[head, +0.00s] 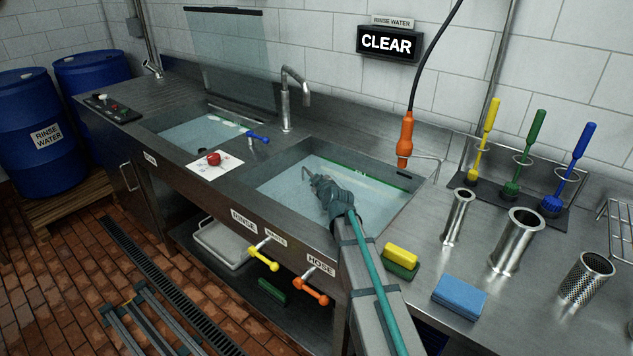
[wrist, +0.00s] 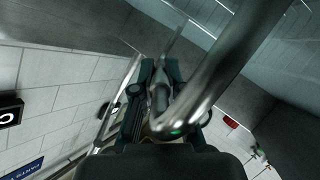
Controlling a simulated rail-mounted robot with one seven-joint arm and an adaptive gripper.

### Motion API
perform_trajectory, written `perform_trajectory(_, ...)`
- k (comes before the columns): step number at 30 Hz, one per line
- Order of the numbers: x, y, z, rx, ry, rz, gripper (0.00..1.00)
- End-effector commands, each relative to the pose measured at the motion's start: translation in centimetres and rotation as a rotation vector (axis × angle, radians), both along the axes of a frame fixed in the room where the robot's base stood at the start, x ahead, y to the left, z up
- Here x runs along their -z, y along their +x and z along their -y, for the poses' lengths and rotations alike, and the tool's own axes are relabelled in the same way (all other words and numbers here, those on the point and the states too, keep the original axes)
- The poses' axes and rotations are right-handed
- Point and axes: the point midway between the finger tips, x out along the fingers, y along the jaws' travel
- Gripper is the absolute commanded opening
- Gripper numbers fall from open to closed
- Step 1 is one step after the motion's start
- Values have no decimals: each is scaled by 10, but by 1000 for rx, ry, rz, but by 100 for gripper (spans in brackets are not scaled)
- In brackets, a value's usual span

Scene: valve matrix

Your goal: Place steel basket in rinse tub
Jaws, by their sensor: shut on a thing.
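The rinse tub (head: 392,218) is the right-hand sink, with "RINSE" on its front, filled with clear bluish water. My gripper (head: 313,180) is over this tub, near its front left. It is shut on a grey metal piece, whose thin bent end (head: 306,173) shows in the head view; I cannot tell what it is. In the wrist view, a thick shiny curved tube (wrist: 225,75) crosses before the fingers (wrist: 160,75) and hides part of the grip. A perforated steel cylinder (head: 584,283), which looks like the steel basket, stands upright on the right counter, apart from my gripper.
A faucet (head: 287,98) stands behind the tub; an orange hose nozzle (head: 405,138) hangs at its back right. Two plain steel cylinders (head: 517,240) (head: 458,215), sponges (head: 459,296) and a brush rack (head: 515,200) occupy the right counter. A second water-filled sink (head: 195,133) lies left.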

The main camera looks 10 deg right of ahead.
Motion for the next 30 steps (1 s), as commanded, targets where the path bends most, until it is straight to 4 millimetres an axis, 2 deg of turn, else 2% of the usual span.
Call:
perform_trajectory(2,1,0,0,1,0,3,0)
perform_trajectory(3,2,0,0,0,0,0,18)
perform_trajectory(6,1,0,0,0,0,0,35)
perform_trajectory(7,1,0,0,0,0,0,37)
perform_trajectory(19,-3,0,0,0,0,0,37)
perform_trajectory(23,-5,-18,2,0,0,0,37)
perform_trajectory(30,-19,-63,7,1,0,1,37)
